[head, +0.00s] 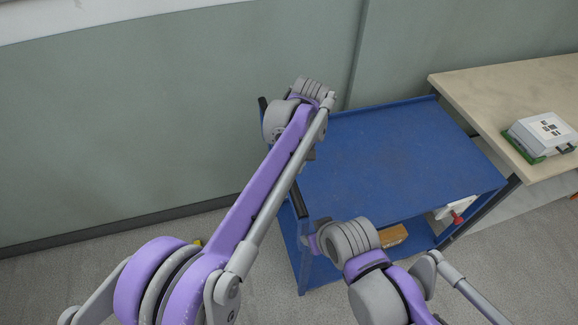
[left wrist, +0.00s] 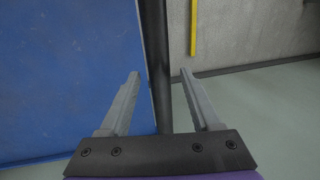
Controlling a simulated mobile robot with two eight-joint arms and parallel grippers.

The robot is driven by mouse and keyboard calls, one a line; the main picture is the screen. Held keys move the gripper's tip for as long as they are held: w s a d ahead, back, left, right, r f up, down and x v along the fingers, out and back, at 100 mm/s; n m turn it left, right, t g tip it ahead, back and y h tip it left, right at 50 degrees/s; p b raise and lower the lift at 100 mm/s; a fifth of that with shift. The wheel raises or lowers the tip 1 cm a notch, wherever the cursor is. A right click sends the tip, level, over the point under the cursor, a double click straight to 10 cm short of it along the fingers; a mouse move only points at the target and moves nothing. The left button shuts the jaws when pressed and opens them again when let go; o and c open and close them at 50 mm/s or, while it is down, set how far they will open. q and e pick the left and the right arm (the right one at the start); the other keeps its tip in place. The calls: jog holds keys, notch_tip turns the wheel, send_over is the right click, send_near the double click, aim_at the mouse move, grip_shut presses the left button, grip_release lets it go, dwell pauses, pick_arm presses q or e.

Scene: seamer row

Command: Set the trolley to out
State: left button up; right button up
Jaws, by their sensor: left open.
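The blue trolley (head: 400,150) stands against the green wall, with a black handle (head: 299,204) along its left end. In the left wrist view the black handle bar (left wrist: 154,45) runs between the two fingers of my left gripper (left wrist: 160,74). That gripper is open, one finger over the blue top and one on the floor side. In the head view my left arm hides most of the handle's middle. My right gripper (head: 312,240) is near the handle's near end, mostly hidden behind its own wrist; its jaws cannot be made out.
A beige table (head: 480,85) stands right of the trolley, carrying a white-and-green device (head: 540,136). A brown box (head: 393,236) lies on the trolley's lower shelf. A red-and-white part (head: 455,212) shows at its right end. Grey floor lies free at the left.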

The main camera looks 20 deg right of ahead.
pick_arm(q)
notch_tip(320, 180, up, 10)
jog(key=d+p, duration=0.1)
jog(key=d, duration=0.1)
jog(key=shift+s, duration=0.15)
dwell(0.5)
